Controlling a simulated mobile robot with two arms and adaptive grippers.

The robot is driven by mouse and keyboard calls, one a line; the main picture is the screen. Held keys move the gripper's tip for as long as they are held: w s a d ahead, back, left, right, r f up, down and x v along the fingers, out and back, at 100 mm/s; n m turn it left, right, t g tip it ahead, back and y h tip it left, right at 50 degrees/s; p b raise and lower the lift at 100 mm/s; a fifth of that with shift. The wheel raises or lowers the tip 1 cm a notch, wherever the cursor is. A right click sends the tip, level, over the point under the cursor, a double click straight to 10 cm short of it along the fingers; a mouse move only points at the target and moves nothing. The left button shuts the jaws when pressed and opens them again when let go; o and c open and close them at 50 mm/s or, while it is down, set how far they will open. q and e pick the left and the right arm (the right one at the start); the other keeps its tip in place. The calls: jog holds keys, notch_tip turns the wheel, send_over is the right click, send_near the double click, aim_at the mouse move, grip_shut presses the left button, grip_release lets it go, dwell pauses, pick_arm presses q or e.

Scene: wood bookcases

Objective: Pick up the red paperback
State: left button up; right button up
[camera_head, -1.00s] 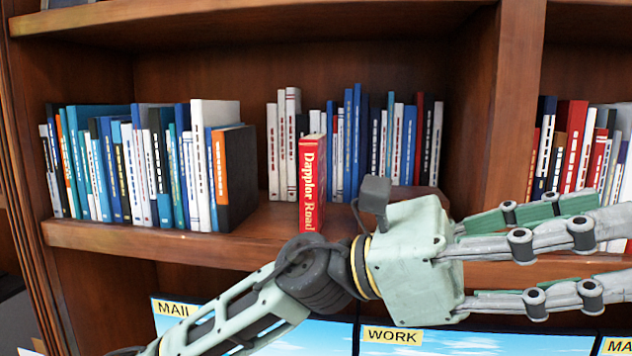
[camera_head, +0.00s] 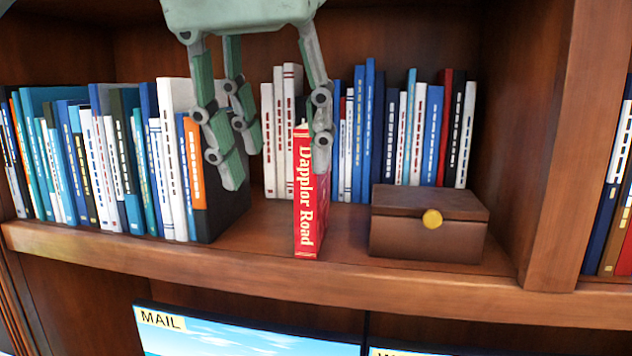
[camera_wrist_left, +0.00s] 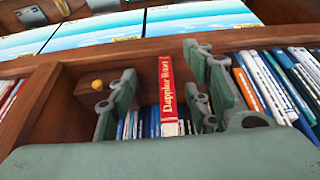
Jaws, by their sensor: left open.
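The red paperback (camera_head: 309,205), with "Dapplor Road" on its spine, stands upright at the front of the shelf, apart from the rows of books. My left gripper (camera_head: 272,162) hangs down from above with its fingers spread open. In the left wrist view the paperback (camera_wrist_left: 168,95) shows between the open fingers. I cannot tell whether any finger touches it. My right gripper is out of view.
A brown box (camera_head: 428,224) with a yellow knob stands right of the paperback. More books (camera_head: 410,130) stand behind. The shelf's front edge (camera_head: 270,277) is clear.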

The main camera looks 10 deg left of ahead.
aim_at(309, 155)
pick_arm(q)
jog(key=w+p, duration=0.2)
jog(key=w, duration=0.3)
jog(key=w+p, duration=0.1)
jog(key=w, duration=0.4)
jog(key=shift+w+a+r+p, duration=0.1)
jog(key=shift+a+r+p, duration=0.1)
jog(key=shift+p, duration=0.2)
jog(key=shift+w+r+p, duration=0.15)
jog(key=shift+w+p, duration=0.25)
jog(key=shift+w, duration=0.1)
jog(key=x, duration=0.3)
jog(key=p+x, duration=0.1)
jog(key=x, duration=0.1)
jog(key=shift+w+a, duration=0.15)
jog(key=shift+w, duration=0.2)
jog(key=shift+s, duration=0.1)
jog(key=shift+s, duration=0.1)
jog(key=shift+c, duration=1.4)
jog(key=c, duration=0.6)
grip_shut()
